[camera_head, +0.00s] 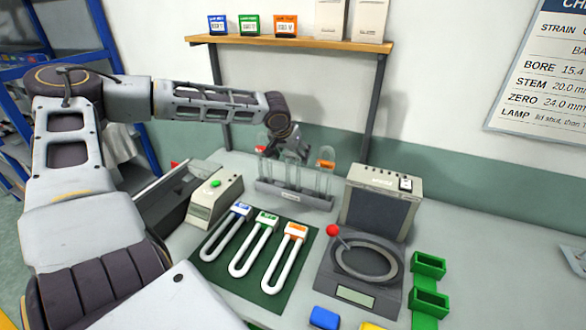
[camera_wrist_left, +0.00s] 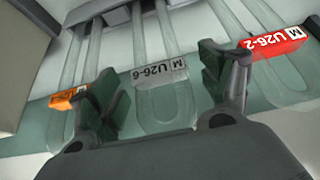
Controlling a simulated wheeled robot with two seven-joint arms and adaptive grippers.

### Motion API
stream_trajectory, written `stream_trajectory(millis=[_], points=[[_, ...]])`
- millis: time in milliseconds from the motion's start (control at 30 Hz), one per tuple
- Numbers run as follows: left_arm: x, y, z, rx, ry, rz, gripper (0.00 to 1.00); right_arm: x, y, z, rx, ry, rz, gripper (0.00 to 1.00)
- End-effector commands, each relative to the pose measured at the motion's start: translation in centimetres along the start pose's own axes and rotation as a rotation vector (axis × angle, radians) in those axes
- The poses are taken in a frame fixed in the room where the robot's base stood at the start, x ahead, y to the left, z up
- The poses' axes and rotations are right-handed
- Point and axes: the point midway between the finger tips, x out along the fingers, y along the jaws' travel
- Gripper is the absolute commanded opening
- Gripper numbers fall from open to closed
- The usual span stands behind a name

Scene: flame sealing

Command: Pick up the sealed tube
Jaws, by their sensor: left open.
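Several clear glass tubes stand in a grey rack (camera_head: 293,194) by the wall. In the left wrist view one tube (camera_wrist_left: 160,112) has a grey label marked U26-6 and a rounded end. A tube with a red label (camera_wrist_left: 272,44) marked U26-2 is to its right, and one with an orange label (camera_wrist_left: 68,97) is to its left. My left gripper (camera_head: 293,156) is at the labelled ends of the tubes. In the wrist view its open fingers (camera_wrist_left: 163,88) are on either side of the grey-labelled tube, with gaps showing. My right gripper is out of view.
A green mat (camera_head: 228,284) with U-shaped pieces lies in front of the rack. A grey box (camera_head: 380,205) and a device with a ring and red-knobbed lever (camera_head: 366,260) are to the right. A wooden shelf (camera_head: 300,42) is above. Green holders (camera_head: 428,265) stand front right.

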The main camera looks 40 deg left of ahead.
Motion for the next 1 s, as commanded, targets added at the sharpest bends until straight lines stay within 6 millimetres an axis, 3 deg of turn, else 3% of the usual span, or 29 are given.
stream_trajectory(millis=[300,867,1000], points=[[1.5,0.0,0.1,0.0,-0.001,0.0,0.79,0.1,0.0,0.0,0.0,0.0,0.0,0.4],[1.6,0.0,0.0,0.0,0.0,0.0,0.79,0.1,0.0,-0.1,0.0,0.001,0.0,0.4],[1.6,0.0,0.0,0.0,0.0,0.0,0.63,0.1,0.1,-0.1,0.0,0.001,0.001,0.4]])
